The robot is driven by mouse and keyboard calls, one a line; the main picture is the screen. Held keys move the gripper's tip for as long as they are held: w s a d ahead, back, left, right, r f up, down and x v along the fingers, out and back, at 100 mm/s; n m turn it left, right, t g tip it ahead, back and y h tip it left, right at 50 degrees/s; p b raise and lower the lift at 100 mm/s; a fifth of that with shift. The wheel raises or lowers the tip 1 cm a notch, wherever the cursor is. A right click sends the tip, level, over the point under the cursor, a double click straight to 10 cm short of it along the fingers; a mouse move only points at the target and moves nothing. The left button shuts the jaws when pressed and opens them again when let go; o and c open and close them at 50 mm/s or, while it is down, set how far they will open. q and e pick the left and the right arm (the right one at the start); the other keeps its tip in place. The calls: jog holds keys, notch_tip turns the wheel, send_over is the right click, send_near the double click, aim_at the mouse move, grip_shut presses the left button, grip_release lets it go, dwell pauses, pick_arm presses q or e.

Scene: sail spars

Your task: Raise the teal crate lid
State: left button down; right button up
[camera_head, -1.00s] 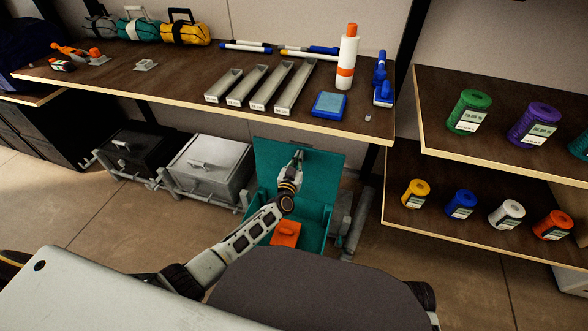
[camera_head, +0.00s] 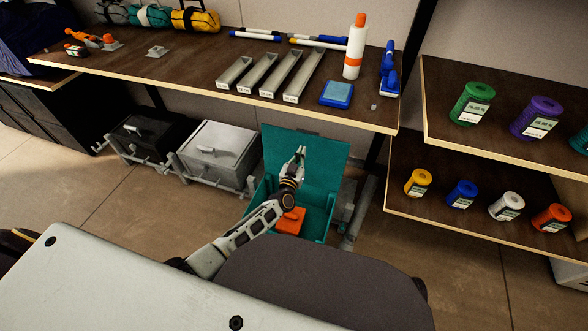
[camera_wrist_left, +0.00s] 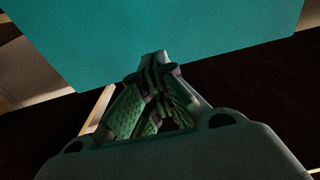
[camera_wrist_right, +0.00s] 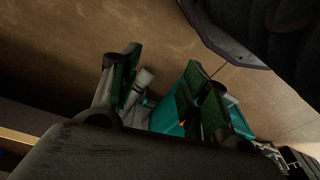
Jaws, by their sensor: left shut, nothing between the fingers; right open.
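The teal crate (camera_head: 322,226) stands on the floor below the workbench, with an orange object (camera_head: 290,221) inside. Its teal lid (camera_head: 325,160) stands raised, leaning up at the back of the crate. My left gripper (camera_head: 301,153) is shut and empty, in front of the lid's inner face. In the left wrist view the lid (camera_wrist_left: 180,40) fills the top, just past the closed fingertips (camera_wrist_left: 155,60); I cannot tell whether they touch it. My right gripper (camera_wrist_right: 165,85) is open and empty in its wrist view, with part of the teal crate (camera_wrist_right: 172,112) beyond it.
A grey crate (camera_head: 213,165) and a black crate (camera_head: 140,145) stand left of the teal one. The workbench (camera_head: 200,68) overhangs behind, holding trays and a bottle (camera_head: 354,55). A shelf (camera_head: 470,205) with spools is at the right. Floor lies open at left.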

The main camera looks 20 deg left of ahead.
pick_arm(q)
jog(key=s+p, duration=0.2)
jog(key=s, duration=0.6)
jog(key=shift+s+a+r+p, duration=0.2)
jog(key=shift+s+r+p, duration=0.1)
jog(key=shift+r, duration=0.1)
pick_arm(e)
notch_tip(320, 180, down, 8)
jog(key=d, duration=0.1)
jog(key=shift+s+d+r, duration=0.15)
jog(key=shift+s+d, duration=0.1)
jog(key=shift+d, duration=0.1)
pick_arm(q)
jog(key=shift+d, duration=0.2)
pick_arm(e)
jog(key=shift+r, duration=0.15)
